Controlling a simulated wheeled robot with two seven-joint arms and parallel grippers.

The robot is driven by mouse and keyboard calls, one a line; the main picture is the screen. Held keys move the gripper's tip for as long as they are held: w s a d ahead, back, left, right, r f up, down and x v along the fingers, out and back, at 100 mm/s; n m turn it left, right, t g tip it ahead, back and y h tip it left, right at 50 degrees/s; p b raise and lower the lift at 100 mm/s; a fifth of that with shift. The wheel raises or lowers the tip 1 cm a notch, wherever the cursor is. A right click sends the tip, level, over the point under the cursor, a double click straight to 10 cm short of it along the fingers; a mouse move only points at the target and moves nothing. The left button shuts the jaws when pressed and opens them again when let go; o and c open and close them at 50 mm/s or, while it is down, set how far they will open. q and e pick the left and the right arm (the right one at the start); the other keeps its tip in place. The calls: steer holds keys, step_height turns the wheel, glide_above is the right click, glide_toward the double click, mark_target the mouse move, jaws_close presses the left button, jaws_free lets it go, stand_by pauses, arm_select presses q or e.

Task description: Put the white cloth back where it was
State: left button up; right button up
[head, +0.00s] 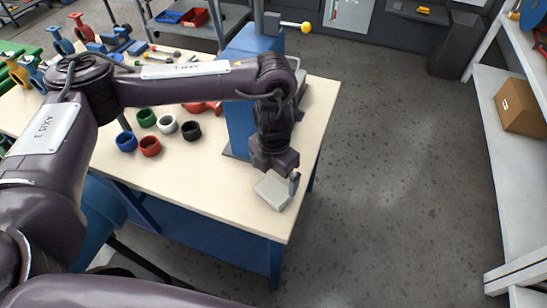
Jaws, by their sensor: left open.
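The white cloth (272,192) is a folded, pale grey-white square lying on the front right corner of the wooden-topped workbench (312,130). My left gripper (289,180) is directly above and beside the cloth, pointing down at it. Its jaws are open, though the fingers are small and partly hidden by the wrist. I cannot tell whether they touch the cloth. Part of the cloth's upper edge is hidden by the gripper. My right gripper is not in view.
Several coloured rings, including a red one (150,146) and a black one (191,131), stand left of the gripper. A blue stand (238,122) rises behind my wrist. A cardboard box (520,107) sits on a shelf at right. The floor between is clear.

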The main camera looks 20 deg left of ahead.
arm_select(q)
step_height(320, 180, up, 5)
steer(key=shift+r, duration=0.15)
stand_by(0.6)
